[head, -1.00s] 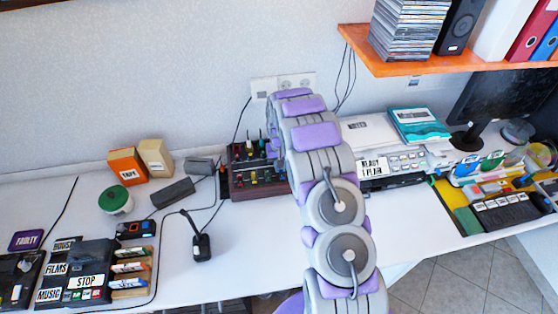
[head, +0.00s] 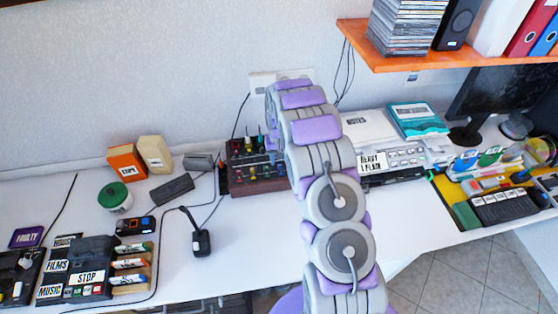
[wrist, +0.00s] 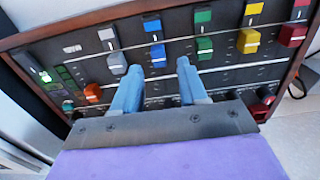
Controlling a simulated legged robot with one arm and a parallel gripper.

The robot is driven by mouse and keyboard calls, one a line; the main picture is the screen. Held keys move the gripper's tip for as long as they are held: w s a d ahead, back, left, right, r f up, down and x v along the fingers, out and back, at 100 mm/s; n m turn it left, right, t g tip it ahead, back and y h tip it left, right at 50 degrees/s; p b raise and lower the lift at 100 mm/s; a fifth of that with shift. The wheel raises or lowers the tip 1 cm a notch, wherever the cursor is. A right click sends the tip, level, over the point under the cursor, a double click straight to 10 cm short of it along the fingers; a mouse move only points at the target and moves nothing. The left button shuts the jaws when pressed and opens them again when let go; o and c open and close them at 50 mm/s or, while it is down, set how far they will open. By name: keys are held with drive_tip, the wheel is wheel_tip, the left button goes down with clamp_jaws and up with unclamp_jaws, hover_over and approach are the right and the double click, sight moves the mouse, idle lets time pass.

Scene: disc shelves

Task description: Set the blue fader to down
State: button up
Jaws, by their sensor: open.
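The mixer panel (wrist: 225,70) fills the upper part of the wrist view, with coloured fader caps in a row. A blue fader cap (wrist: 158,55) sits near the middle, and a second blue piece (wrist: 152,25) is above it in the same column. My gripper (wrist: 157,66) is open, its two blue fingers spread on either side of the lower blue cap's column. The fingertips are near that cap; contact cannot be told. In the head view the mixer (head: 262,185) stands by the wall, partly hidden by my arm, which also hides my gripper.
In the wrist view, grey (wrist: 117,62), green (wrist: 205,46) and yellow (wrist: 248,40) caps flank the blue column. In the head view, a printer (head: 385,155) stands right of my arm. A small black device (head: 201,240) lies on the desk, with bare white surface around it.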

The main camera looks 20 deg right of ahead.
sight(279, 164)
wheel_tip(279, 164, up, 15)
drive_tip(key=p, duration=0.2)
drive_tip(key=shift+r+p, duration=0.2)
drive_tip(key=shift+p, duration=0.1)
drive_tip(key=s+a+r+n, duration=0.1)
drive_tip(key=s+a+r, duration=0.3)
drive_tip(key=s+r, duration=0.45)
drive_tip(key=s+a+r, duration=0.4)
drive_tip(key=s+r, duration=0.2)
drive_tip(key=s, duration=0.5)
drive_tip(key=s+a+g, duration=0.1)
drive_tip(key=s+a, duration=0.1)
drive_tip(key=s, duration=1.1)
drive_tip(key=s+a+n, duration=0.1)
drive_tip(key=s+a, duration=0.2)
drive_tip(key=s, duration=1)
drive_tip(key=shift+s+r+g, duration=0.35)
drive_tip(key=shift+g, duration=0.05)
